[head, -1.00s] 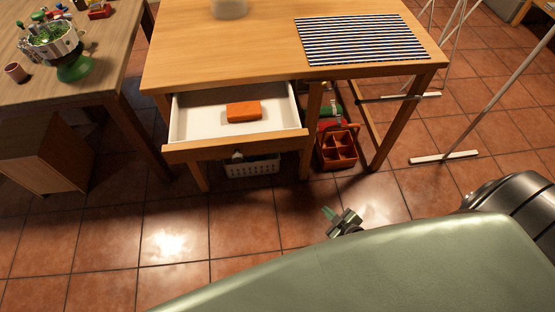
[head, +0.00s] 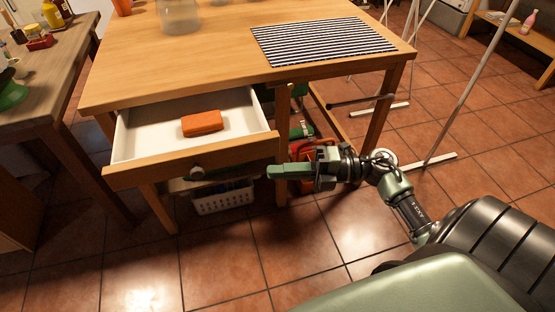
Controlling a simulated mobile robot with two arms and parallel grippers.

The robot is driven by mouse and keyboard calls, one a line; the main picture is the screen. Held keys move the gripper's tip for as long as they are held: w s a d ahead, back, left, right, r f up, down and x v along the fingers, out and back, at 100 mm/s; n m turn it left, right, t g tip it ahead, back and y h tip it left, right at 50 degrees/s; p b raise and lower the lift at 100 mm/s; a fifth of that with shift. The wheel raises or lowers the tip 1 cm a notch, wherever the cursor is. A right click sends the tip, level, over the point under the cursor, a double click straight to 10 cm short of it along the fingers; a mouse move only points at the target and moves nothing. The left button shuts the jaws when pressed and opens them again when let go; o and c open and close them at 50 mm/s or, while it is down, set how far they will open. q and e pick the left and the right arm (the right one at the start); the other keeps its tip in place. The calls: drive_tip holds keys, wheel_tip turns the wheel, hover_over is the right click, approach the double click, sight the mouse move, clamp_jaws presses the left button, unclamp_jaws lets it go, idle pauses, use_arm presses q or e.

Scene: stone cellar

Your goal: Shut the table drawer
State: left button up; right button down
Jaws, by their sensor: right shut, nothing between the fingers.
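The table drawer (head: 180,163) is pulled out of the wooden table (head: 200,74), its white inside showing. An orange block (head: 202,123) lies in it. A round knob (head: 197,173) sits on the drawer's front. My right gripper (head: 270,172) comes in from the right, shut and empty. My left gripper is not in view.
A striped mat (head: 322,41) and a glass jar (head: 180,16) are on the tabletop. A white basket (head: 223,197) stands under the drawer, and a red caddy (head: 300,150) is partly hidden behind my gripper. A second table (head: 55,70) stands left. The tiled floor in front is clear.

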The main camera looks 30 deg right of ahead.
sight(244, 159)
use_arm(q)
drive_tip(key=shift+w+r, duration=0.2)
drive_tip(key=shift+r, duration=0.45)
use_arm(e)
drive_tip(key=shift+w+a, duration=0.85)
drive_tip(key=shift+w, duration=0.4)
drive_tip(key=shift+w+a, duration=0.9)
drive_tip(key=shift+w, duration=0.4)
drive_tip(key=shift+w+a, duration=0.85)
drive_tip(key=shift+w, duration=0.4)
use_arm(q)
drive_tip(key=shift+b, duration=0.3)
use_arm(e)
drive_tip(key=shift+w, duration=0.1)
